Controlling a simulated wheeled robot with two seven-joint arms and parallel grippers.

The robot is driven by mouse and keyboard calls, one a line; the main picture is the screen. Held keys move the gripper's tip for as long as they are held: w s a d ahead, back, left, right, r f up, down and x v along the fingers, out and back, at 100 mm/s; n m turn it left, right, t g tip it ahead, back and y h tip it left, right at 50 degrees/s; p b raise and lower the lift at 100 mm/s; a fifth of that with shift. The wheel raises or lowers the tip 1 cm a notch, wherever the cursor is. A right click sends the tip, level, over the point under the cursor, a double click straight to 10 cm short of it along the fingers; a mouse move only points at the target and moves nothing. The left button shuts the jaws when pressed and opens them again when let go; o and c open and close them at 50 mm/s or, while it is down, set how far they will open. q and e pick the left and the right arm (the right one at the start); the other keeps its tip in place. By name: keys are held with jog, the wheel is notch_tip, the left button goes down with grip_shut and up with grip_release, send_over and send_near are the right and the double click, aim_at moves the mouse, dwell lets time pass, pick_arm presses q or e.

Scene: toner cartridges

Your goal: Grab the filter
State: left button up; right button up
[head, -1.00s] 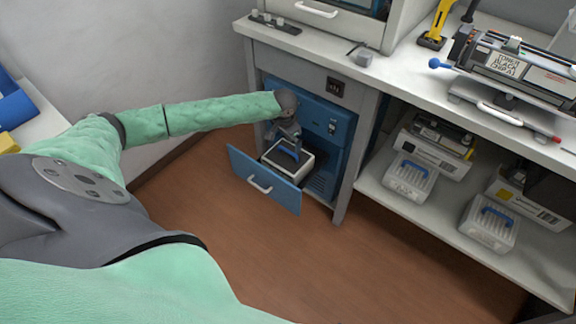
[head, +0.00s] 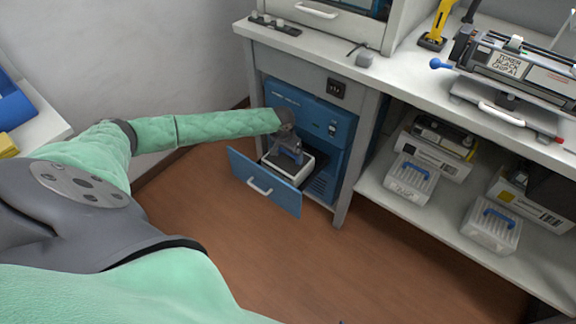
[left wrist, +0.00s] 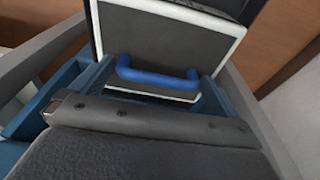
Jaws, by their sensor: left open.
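The filter (head: 305,162) is a dark grey block with a white rim and a blue handle, sitting in the open blue drawer (head: 268,190) of the blue unit under the bench. In the left wrist view the filter (left wrist: 165,45) fills the top middle, and its blue handle (left wrist: 158,82) runs crosswise in front of the palm. My left gripper (head: 291,155) is right over the filter, open and empty, and partly hides the handle in the head view. Whether the fingers touch the handle cannot be told. My right gripper is not in view.
The blue unit's front (head: 325,125) stands close behind the left gripper. The bench leg (head: 355,160) is to its right. On the low shelf (head: 400,205) are boxes and two clear bins with blue handles. A toner cartridge (head: 510,65) lies on the bench. The floor (head: 300,260) is clear.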

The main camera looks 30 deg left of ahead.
pick_arm(q)
jog(key=shift+f, duration=0.5)
jog(key=c, duration=1.3)
jog(key=shift+o, duration=0.2)
jog(key=shift+r, duration=0.1)
